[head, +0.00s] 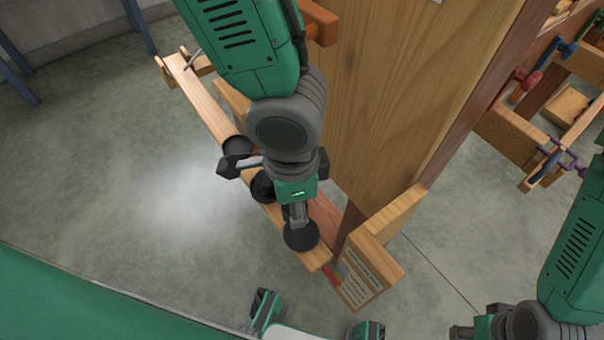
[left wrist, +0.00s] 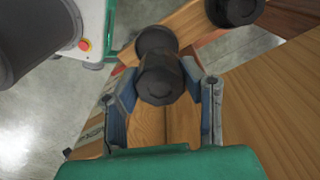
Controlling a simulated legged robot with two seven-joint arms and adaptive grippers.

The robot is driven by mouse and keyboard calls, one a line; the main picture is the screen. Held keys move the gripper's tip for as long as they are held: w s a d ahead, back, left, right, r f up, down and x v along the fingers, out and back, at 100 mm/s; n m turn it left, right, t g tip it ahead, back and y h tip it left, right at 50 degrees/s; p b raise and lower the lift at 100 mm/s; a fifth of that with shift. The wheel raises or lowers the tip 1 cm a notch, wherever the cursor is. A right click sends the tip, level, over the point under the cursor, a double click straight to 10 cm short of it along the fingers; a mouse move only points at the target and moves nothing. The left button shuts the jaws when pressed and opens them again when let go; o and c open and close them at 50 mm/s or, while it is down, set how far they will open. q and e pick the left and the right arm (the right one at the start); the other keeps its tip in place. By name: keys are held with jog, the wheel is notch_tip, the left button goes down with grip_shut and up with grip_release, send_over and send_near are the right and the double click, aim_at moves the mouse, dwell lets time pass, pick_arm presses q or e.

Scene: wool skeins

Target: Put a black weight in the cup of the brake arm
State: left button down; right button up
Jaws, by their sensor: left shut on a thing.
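My left gripper (head: 297,212) reaches down over the long wooden arm (head: 205,100), near its front end. In the left wrist view its two blue-grey fingers (left wrist: 163,95) are shut on a black weight (left wrist: 160,80). The held weight also shows below the gripper in the head view (head: 301,237). A second dark round piece (head: 262,187) is on the plank just behind the gripper, and another (head: 237,147) is farther up it. I cannot tell which is the cup. Whether the held weight touches anything is unclear. My right gripper (head: 468,330) is cut off at the lower right.
A tall wooden panel (head: 385,100) stands close right of my left arm. A wooden frame with clamps (head: 545,140) stands at the right.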

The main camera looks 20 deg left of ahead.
aim_at(300, 233)
pick_arm(q)
jog(key=shift+w+d+f, duration=0.15)
jog(key=shift+d+f+b, duration=0.1)
jog(key=shift+d+b, duration=0.2)
jog(key=shift+d, duration=0.05)
jog(key=shift+d+f+b, duration=0.8)
jog(key=shift+f+b, duration=0.25)
jog(key=shift+b, duration=0.1)
jog(key=a+f+b, duration=0.1)
jog(key=b, duration=0.1)
jog(key=a+f+b, duration=0.1)
jog(key=f, duration=0.1)
jog(key=shift+f+b, duration=0.3)
jog(key=shift+b, duration=0.05)
jog(key=shift+f, duration=0.2)
jog(key=shift+d+f+b, duration=0.1)
jog(key=shift+d+b, duration=0.1)
jog(key=shift+b, duration=0.1)
jog(key=shift+d, duration=0.55)
jog(key=shift+a+f, duration=0.1)
jog(key=shift+a, duration=0.5)
jog(key=shift+d+f, duration=0.1)
jog(key=shift+f, duration=0.05)
pick_arm(e)
notch_tip(300, 233, down, 8)
jog(key=shift+d+r, duration=0.15)
jog(key=shift+d, duration=0.25)
